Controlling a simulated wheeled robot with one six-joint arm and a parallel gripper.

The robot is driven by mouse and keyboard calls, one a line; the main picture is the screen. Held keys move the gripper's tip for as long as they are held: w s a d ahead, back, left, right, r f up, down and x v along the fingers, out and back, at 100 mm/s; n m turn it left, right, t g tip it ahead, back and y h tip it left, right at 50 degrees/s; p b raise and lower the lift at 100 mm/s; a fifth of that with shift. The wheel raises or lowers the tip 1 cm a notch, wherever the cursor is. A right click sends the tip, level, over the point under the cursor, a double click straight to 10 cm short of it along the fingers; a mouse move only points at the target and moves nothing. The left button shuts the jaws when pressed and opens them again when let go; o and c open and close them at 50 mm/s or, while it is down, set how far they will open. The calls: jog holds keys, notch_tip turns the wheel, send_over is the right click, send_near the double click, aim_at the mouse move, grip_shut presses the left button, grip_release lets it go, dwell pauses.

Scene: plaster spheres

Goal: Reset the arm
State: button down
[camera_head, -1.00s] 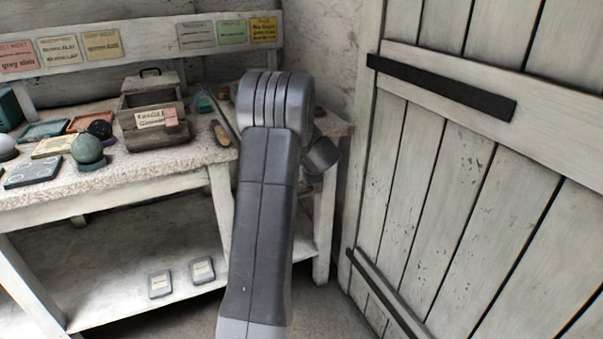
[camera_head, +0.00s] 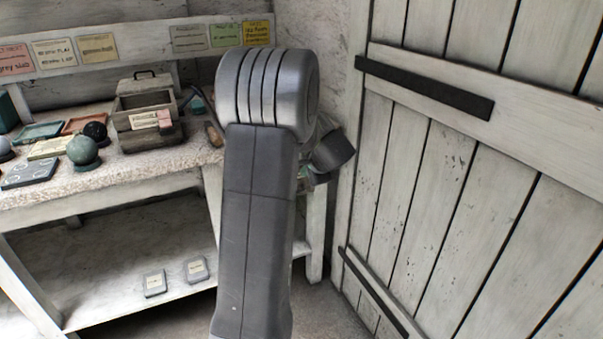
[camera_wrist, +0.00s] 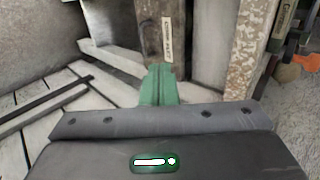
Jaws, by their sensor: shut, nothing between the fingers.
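My arm stands upright in the middle of the head view, in front of the bench's right end and the corner by the door. My gripper shows in the wrist view as green fingers (camera_wrist: 159,85), shut together with nothing between them. In the head view the arm links hide most of the gripper. In the wrist view a wooden post with a paper label (camera_wrist: 166,38) stands beyond the fingertips; I cannot tell how far off it is.
The bench (camera_head: 130,170) holds a green sphere (camera_head: 83,150), a dark sphere (camera_head: 96,131), trays and a wooden box (camera_head: 147,108). Two small labelled plates (camera_head: 155,284) lie on its lower shelf. A plank door (camera_head: 450,190) fills the right side.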

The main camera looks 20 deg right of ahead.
jog(key=shift+s+r, duration=0.25)
jog(key=shift+s, duration=0.05)
jog(key=shift+f, duration=0.1)
